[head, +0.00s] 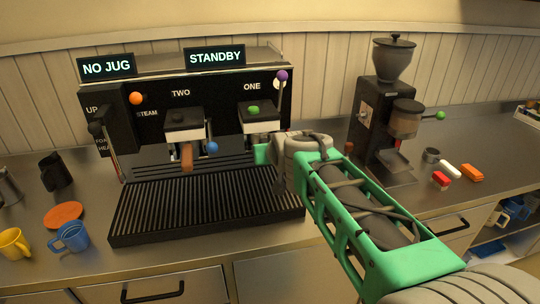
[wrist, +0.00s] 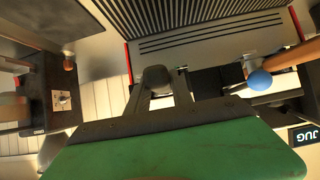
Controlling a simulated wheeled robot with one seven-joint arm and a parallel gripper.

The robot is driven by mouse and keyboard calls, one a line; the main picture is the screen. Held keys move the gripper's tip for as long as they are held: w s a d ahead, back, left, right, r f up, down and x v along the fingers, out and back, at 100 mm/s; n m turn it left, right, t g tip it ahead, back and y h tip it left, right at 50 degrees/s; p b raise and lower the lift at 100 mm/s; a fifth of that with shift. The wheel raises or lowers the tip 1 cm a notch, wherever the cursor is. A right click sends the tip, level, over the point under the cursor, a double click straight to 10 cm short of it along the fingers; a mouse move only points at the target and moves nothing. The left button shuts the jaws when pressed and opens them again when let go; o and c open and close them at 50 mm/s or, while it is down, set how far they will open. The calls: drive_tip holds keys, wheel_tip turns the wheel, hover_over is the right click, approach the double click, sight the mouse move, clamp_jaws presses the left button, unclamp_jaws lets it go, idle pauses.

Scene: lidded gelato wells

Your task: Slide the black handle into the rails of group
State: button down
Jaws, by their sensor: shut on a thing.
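The espresso machine has two groups, marked TWO and ONE. Group ONE (head: 258,117) is on the right under a green knob. In the wrist view my gripper (wrist: 155,98) is shut on a dark rounded piece, which looks like the end of the black handle (wrist: 155,76). The rest of that handle is hidden, and I cannot tell whether it touches the rails. Group TWO (head: 184,122) has a brown handle (head: 187,158) below it and a blue ball (head: 212,146) beside it.
The ribbed drip tray (head: 200,205) lies below the groups. A grinder (head: 385,120) stands to the right, with small red, white and orange items (head: 450,170) beside it. A blue mug (head: 70,237) and a yellow mug (head: 14,244) are at the left. A purple-tipped lever (head: 282,76) rises near group ONE.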

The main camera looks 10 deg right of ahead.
drive_tip(key=shift+w+r, duration=0.1)
drive_tip(key=shift+w, duration=0.95)
drive_tip(key=c, duration=1.1)
unclamp_jaws()
drive_tip(key=shift+o, duration=0.2)
drive_tip(key=shift+s+f, duration=0.1)
drive_tip(key=shift+f, duration=0.1)
drive_tip(key=shift+s, duration=0.1)
drive_tip(key=shift+s+f+b, duration=0.1)
drive_tip(key=shift+s+b, duration=0.2)
drive_tip(key=shift+b, duration=0.15)
drive_tip(key=s+b, duration=0.2)
drive_tip(key=s, duration=0.3)
drive_tip(key=shift+r+b, duration=0.2)
drive_tip(key=shift+b, duration=0.2)
drive_tip(key=shift+s, duration=0.1)
